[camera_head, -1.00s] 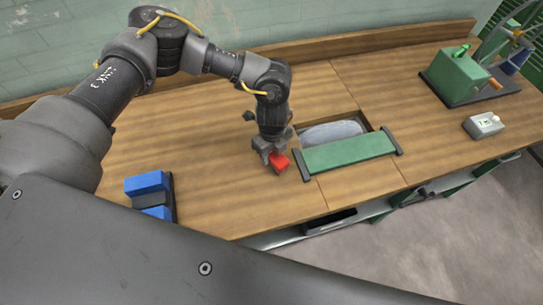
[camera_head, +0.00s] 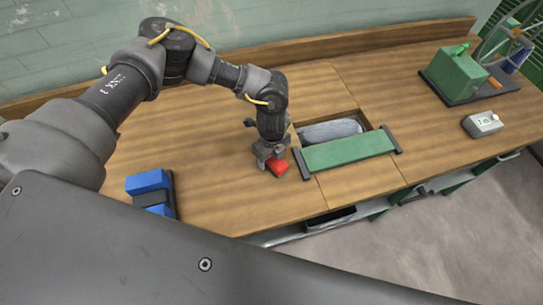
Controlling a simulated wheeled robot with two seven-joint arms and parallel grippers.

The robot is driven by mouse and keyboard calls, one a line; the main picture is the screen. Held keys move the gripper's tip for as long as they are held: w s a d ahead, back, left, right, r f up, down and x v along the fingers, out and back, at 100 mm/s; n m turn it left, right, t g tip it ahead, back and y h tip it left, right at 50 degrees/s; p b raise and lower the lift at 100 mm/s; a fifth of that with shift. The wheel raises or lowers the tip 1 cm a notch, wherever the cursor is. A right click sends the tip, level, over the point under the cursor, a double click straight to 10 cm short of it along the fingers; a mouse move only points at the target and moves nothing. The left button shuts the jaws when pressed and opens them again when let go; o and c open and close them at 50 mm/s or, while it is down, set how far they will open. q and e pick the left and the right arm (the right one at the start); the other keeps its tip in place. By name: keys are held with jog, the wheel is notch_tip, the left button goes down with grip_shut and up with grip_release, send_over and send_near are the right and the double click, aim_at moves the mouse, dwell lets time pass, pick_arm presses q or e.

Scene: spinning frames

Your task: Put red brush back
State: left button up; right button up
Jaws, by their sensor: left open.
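The red brush (camera_head: 278,167) is a small red block on the wooden bench, just left of the green panel. My left gripper (camera_head: 269,160) is over it, pointing down, and is open. The fingers hide part of the brush, and I cannot tell whether they touch it. A black holder with blue blocks (camera_head: 148,182) stands on the bench at the left. My right gripper is not in view.
A green panel with dark ends (camera_head: 348,151) lies beside an opening holding a grey bundle (camera_head: 330,131). A green machine (camera_head: 457,74) and a small grey box (camera_head: 482,124) stand at the right. The wooden bench (camera_head: 220,205) is clear between the blue blocks and the brush.

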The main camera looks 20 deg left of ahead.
pick_arm(q)
jog(key=shift+r, duration=0.5)
notch_tip(320, 180, up, 11)
jog(key=b, duration=0.3)
jog(key=shift+r, duration=0.2)
jog(key=shift+f, duration=0.1)
